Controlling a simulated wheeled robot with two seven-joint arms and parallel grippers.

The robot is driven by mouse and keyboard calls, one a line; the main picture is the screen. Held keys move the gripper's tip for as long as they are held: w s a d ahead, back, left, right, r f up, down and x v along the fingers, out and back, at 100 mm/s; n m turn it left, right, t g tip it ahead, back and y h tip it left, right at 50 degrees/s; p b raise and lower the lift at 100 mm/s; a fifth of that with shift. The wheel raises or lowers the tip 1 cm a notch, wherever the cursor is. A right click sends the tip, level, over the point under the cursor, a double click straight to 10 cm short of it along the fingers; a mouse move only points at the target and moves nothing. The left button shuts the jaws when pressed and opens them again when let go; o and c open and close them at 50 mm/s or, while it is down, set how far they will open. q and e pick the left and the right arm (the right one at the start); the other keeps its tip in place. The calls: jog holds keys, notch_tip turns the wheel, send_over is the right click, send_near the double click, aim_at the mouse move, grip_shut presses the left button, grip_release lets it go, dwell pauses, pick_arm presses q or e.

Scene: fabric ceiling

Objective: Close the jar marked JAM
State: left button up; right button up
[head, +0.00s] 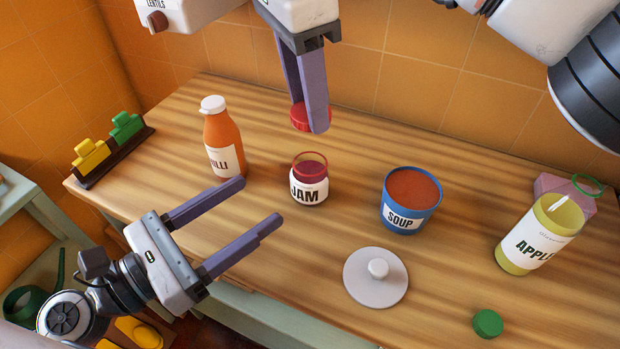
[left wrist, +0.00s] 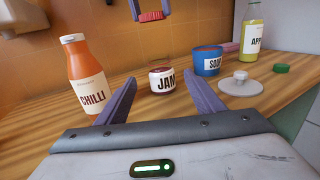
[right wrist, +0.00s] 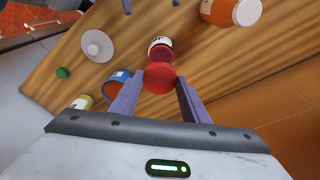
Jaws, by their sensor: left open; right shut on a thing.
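The open JAM jar (head: 309,190) stands upright on the wooden counter, dark red inside, with a white label. It also shows in the left wrist view (left wrist: 163,82) and, partly behind the lid, in the right wrist view (right wrist: 160,45). My right gripper (head: 314,120) points down, shut on a red lid (head: 299,117), above and behind the jar, apart from it. The lid also shows between the fingers in the right wrist view (right wrist: 159,78). My left gripper (head: 258,207) is open and empty, in front of the jar at the counter's front edge.
An orange CHILLI bottle (head: 223,140) stands left of the jar, a blue SOUP pot (head: 410,201) right. A grey lid (head: 364,284) and green cap (head: 487,323) lie in front. An APPLE bottle (head: 534,241) stands at right. A clip rack (head: 99,165) sits at the left end.

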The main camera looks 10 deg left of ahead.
aim_at(298, 172)
pick_arm(q)
jog(key=x, duration=1)
jog(key=shift+w+d, duration=0.15)
jog(key=shift+w, duration=0.25)
pick_arm(e)
jog(key=shift+w, duration=0.1)
